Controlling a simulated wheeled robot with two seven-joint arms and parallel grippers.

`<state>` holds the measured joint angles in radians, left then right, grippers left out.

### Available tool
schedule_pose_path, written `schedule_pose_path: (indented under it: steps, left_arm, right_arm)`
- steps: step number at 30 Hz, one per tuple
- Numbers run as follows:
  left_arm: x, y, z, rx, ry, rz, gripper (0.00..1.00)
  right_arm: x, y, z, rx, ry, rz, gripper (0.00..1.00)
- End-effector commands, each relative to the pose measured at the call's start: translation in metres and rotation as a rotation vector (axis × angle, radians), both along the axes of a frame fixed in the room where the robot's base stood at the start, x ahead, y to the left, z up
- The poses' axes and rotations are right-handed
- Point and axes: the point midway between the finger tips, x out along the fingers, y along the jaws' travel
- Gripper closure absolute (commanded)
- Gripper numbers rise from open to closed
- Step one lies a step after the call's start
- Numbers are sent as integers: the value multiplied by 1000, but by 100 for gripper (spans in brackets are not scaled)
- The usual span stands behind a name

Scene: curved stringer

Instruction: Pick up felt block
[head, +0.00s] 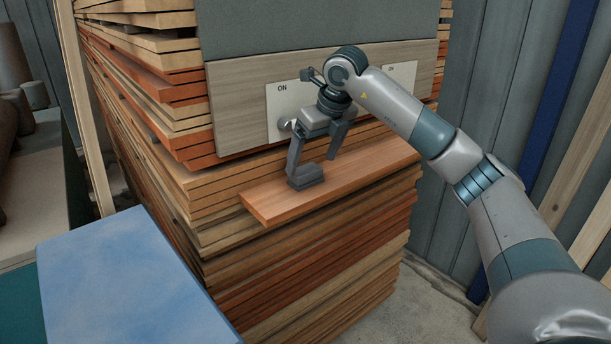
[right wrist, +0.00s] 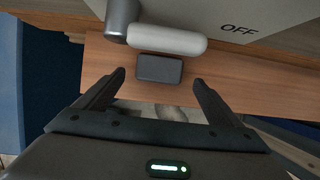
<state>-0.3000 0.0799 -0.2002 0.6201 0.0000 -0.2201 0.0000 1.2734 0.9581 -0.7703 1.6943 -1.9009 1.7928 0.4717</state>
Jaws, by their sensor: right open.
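The felt block (head: 306,176) is a small dark grey block lying on a reddish wooden shelf board (head: 350,184), near the board's left end. It also shows in the right wrist view (right wrist: 160,68), just beyond the fingertips and centred between them. My right gripper (head: 314,165) is open above the board, its fingers spread. In the head view its left finger overlaps the block's left side; in the right wrist view (right wrist: 160,76) nothing is between the fingers. My left gripper is not in view.
A wooden panel (head: 235,128) stands behind the board with a pale plate marked ON and a lever knob (head: 285,125). The lever's light handle (right wrist: 165,40) is close beyond the block in the right wrist view. A blue surface (head: 130,280) lies at front left.

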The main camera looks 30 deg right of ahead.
Motion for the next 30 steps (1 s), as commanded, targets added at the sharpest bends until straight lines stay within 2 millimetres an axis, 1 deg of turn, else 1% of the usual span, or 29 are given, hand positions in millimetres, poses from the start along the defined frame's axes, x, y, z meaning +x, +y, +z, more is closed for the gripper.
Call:
schedule_pose_path:
  steps: [4, 8, 12, 15, 21, 30]
  left_arm:
    - [0, 0, 7, 0, 0, 0, 69]
    - [0, 0, 18, 0, 0, 0, 69]
    - [0, 0, 30, 0, 0, 0, 69]
    - [0, 0, 36, 0, 0, 0, 69]
    - [0, 0, 37, 0, 0, 0, 69]
    - [0, 0, 37, 0, 0, 0, 69]
  right_arm:
    - [1, 0, -4, -1, 2, 0, 12]
    - [4, 1, -13, -1, 4, 0, 12]
    - [8, 2, -27, -1, 4, 0, 12]
    - [13, 3, -39, 1, 4, 0, 12]
    - [17, 3, -49, -1, 0, 1, 12]
    - [17, 3, -49, 0, 0, 0, 12]
